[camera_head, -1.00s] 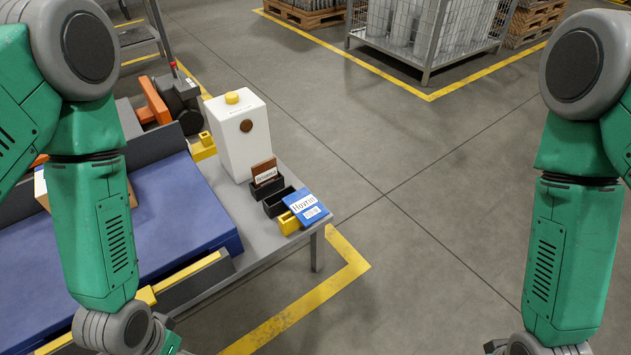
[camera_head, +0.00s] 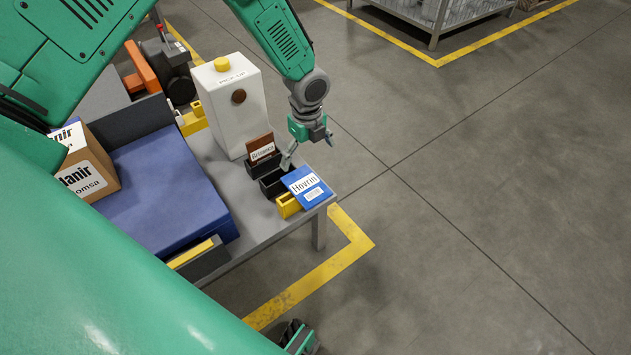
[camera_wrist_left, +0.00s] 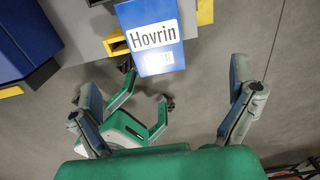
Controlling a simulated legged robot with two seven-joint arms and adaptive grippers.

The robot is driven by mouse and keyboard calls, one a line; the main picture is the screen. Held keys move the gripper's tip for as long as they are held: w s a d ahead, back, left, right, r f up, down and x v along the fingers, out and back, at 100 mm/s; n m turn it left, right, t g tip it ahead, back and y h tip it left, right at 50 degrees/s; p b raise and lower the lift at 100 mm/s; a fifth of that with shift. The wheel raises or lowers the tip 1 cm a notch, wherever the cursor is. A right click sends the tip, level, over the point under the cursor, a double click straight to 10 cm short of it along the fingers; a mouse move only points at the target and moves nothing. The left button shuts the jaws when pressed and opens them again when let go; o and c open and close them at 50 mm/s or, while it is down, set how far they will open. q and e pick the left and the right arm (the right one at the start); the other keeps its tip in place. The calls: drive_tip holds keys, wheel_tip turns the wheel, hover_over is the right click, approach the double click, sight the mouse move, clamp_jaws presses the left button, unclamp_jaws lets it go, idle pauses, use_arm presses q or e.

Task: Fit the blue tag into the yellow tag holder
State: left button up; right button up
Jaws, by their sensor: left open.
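The blue tag (camera_head: 316,194) with a white "Hovrin" label lies tilted at the front corner of the grey table, beside or partly over the yellow tag holder (camera_head: 286,207). The tag also shows at the top of the left wrist view (camera_wrist_left: 139,14), with part of the yellow holder (camera_wrist_left: 116,45) at its left edge. My left gripper (camera_head: 308,150) hangs just behind and above the tag, fingers spread and empty. Its two fingers also show wide apart in the wrist view (camera_wrist_left: 165,88).
A black holder (camera_head: 270,184) stands behind the yellow one, and a brown tag (camera_head: 259,143) stands in another black holder. A white box with a yellow knob (camera_head: 232,100) stands behind them. A blue surface (camera_head: 165,190) and cardboard box (camera_head: 95,170) lie left. Floor to the right is clear.

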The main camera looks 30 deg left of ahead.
use_arm(q)
drive_tip(key=b, duration=0.1)
hover_over(306, 185)
drive_tip(key=f, duration=0.5)
drive_tip(key=shift+w+d, duration=0.2)
drive_tip(key=shift+w, duration=0.2)
drive_tip(key=shift+s+a+f, duration=0.1)
drive_tip(key=shift+a+f, duration=0.15)
drive_tip(key=shift+f, duration=0.5)
drive_tip(key=f, duration=0.1)
drive_tip(key=f+b, duration=0.1)
drive_tip(key=f, duration=0.1)
drive_tip(key=f+b, duration=0.1)
drive_tip(key=shift+s+d+f, duration=0.15)
drive_tip(key=shift+s+f, duration=0.1)
drive_tip(key=shift+f, duration=0.05)
drive_tip(key=shift+r, duration=0.1)
drive_tip(key=shift+c, duration=0.5)
drive_tip(key=c, duration=1.3)
